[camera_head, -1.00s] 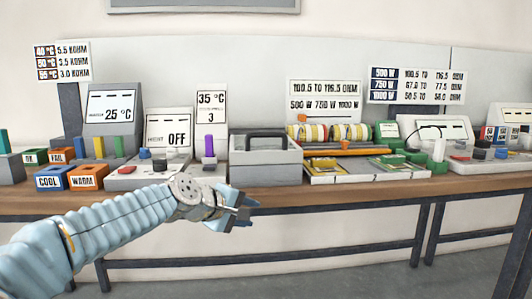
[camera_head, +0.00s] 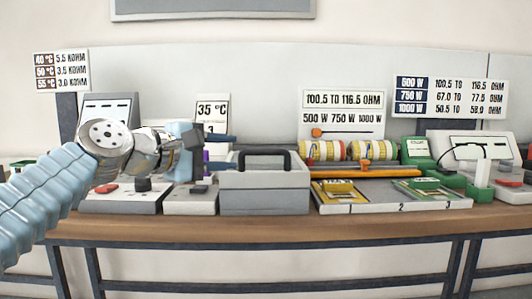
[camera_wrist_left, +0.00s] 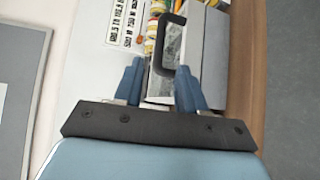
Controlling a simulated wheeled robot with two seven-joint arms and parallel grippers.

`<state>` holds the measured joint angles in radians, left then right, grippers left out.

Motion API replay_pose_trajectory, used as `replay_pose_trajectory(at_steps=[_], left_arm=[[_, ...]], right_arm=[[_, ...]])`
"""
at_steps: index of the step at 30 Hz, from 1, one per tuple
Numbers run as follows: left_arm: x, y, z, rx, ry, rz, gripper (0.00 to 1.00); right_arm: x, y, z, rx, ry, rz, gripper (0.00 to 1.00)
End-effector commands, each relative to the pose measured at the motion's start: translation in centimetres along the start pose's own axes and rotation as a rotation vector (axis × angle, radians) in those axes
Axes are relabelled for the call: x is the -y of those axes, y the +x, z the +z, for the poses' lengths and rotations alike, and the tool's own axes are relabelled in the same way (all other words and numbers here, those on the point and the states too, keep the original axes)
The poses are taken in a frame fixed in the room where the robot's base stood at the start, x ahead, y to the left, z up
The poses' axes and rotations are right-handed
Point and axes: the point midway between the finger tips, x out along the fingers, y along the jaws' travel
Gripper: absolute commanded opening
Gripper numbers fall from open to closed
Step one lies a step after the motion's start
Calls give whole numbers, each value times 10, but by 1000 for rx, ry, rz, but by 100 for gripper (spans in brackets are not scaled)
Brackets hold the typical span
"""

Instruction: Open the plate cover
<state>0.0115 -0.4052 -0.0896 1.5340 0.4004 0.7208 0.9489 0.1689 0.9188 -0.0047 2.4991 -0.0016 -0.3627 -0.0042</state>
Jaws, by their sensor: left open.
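The plate cover appears to be the grey box lid (camera_head: 265,180) with a black bar handle (camera_head: 263,152) on top, at the middle of the bench. It looks closed. My left gripper (camera_head: 222,152) is open and empty, just left of the handle at about its height. In the left wrist view the open fingers (camera_wrist_left: 160,68) point towards the black handle (camera_wrist_left: 168,42), which lies ahead of and between them. The fingers look apart from the handle. My right gripper is out of view.
A purple peg on a grey unit (camera_head: 192,200) stands left of the box, partly behind my gripper. Right of it are striped rolls (camera_head: 345,150), an orange bar (camera_head: 365,172) and a flat numbered tray (camera_head: 360,208). Signs stand behind. The bench's front edge (camera_head: 270,228) is clear.

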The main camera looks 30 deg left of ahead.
Motion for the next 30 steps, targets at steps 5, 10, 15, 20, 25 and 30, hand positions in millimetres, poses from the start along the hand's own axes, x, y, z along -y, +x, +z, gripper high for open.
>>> replay_pose_trajectory(at_steps=[5,10,15,20,25,30], left_arm=[[0,44,0,2,0,-3,40],[1,80,0,2,1,-3,40],[0,102,0,1,1,-2,40],[0,108,0,0,1,0,40],[0,109,0,0,1,0,40],[0,109,0,0,1,-1,23]], right_arm=[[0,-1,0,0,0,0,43],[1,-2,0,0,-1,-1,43],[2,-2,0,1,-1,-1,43],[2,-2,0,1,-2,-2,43],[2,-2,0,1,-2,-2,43],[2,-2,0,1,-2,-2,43]])
